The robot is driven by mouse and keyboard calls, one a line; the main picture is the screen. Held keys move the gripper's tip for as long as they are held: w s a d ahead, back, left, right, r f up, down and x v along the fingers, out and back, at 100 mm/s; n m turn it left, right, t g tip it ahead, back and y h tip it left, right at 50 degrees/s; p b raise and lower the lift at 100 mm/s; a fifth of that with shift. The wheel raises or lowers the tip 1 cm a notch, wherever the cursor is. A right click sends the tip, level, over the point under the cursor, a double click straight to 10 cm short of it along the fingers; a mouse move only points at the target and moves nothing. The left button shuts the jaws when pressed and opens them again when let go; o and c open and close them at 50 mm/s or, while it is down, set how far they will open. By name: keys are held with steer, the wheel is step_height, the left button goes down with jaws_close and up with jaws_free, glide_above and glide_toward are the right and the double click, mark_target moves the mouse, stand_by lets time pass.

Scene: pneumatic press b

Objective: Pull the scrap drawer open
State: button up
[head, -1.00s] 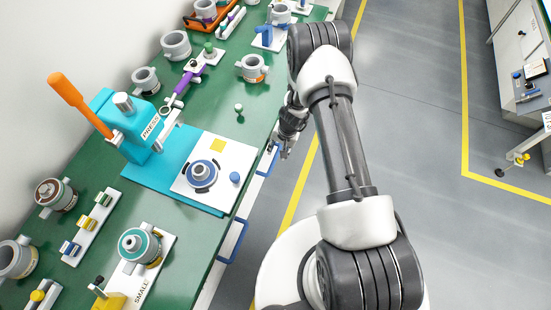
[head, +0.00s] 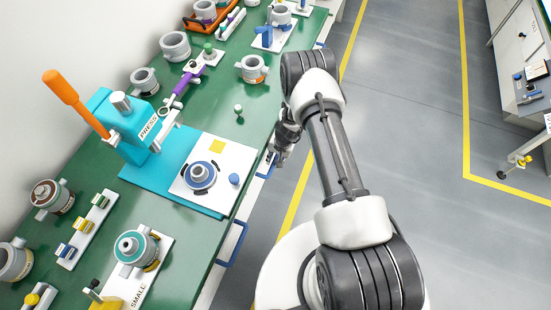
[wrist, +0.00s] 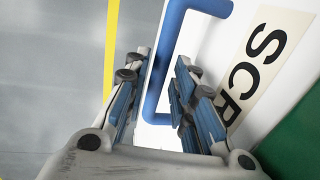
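The scrap drawer's white front (wrist: 225,40) carries a label starting "SCR" (wrist: 262,55) and a blue bar handle (wrist: 160,85). In the wrist view my gripper (wrist: 161,62) is open, with one blue-padded finger on each side of the handle's long bar. I see gaps between the bar and the fingers; contact with the handle cannot be made out. In the head view my gripper (head: 279,158) is low beside the bench's front edge, next to the blue handle (head: 266,164), which it partly hides. The drawer looks shut.
Another blue handle (head: 236,244) is nearer on the same bench front. The green bench top (head: 215,120) holds a teal press (head: 125,125) with an orange lever and a white plate (head: 222,158). Open grey floor (head: 400,110) lies to the right.

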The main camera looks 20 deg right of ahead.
jaws_close()
stand_by(0.4)
